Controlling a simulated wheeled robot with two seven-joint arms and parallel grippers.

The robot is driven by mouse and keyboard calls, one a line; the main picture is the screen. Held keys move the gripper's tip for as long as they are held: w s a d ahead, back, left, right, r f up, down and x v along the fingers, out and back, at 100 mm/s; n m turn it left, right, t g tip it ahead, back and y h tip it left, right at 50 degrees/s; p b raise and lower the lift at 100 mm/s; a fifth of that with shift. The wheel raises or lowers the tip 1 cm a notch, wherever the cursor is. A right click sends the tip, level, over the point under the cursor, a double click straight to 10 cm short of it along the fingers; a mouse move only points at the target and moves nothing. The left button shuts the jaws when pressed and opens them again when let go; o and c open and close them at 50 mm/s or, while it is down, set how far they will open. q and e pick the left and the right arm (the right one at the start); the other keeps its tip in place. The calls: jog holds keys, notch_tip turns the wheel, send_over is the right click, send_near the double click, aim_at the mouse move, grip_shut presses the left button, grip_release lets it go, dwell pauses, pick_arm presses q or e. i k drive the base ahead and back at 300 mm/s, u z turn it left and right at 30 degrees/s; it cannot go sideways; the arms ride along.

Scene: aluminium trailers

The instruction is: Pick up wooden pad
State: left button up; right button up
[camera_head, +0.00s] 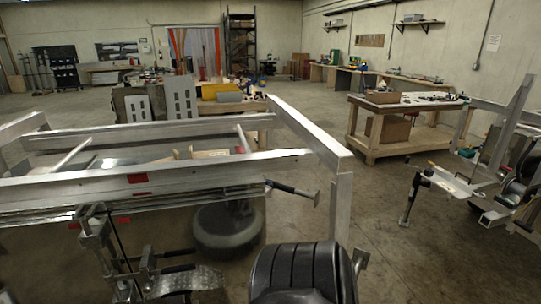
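Small light-brown wooden pieces (210,154) show just above the front rail of the near aluminium trailer (185,176). The rail partly hides them, and I cannot tell whether one of them is the wooden pad. No other thing near me reads clearly as a wooden pad. Neither of my grippers shows in the head view.
The near trailer's frame, black fender (300,272) and wheel (228,230) fill the foreground. A wooden workbench (372,148) stands beyond on the right. Another trailer (500,180) is at the right edge. Bare concrete floor (385,255) lies between the trailers.

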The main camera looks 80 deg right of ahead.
aim_at(210, 154)
jog(key=z, duration=2.7)
jog(key=i, duration=0.45)
